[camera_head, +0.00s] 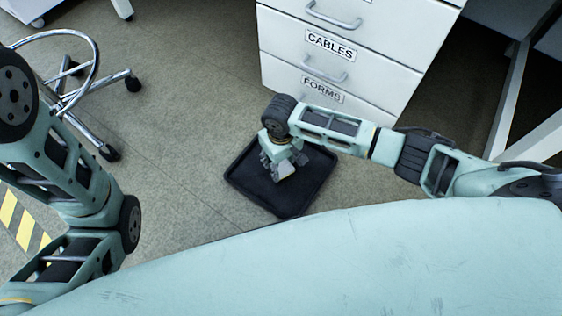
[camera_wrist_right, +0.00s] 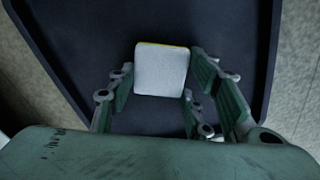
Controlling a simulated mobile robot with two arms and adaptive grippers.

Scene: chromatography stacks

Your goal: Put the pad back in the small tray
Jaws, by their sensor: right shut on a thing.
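A dark, low-rimmed small tray (camera_head: 250,187) lies on the floor in front of the drawer cabinet. It also fills much of the right wrist view (camera_wrist_right: 80,60). My right gripper (camera_head: 281,166) points down over the tray's interior and is shut on the pad. The pad (camera_wrist_right: 161,70) is a whitish square with a yellow far edge, between the two fingers in the right wrist view. In the head view the pad (camera_head: 285,171) shows as a small pale patch at the fingertips. I cannot tell whether it touches the tray floor. My left gripper is out of view.
A white drawer cabinet (camera_head: 340,55) labelled CABLES and FORMS stands just behind the tray. A chrome stool base (camera_head: 75,85) with castors is at the left. The floor left of the tray is clear.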

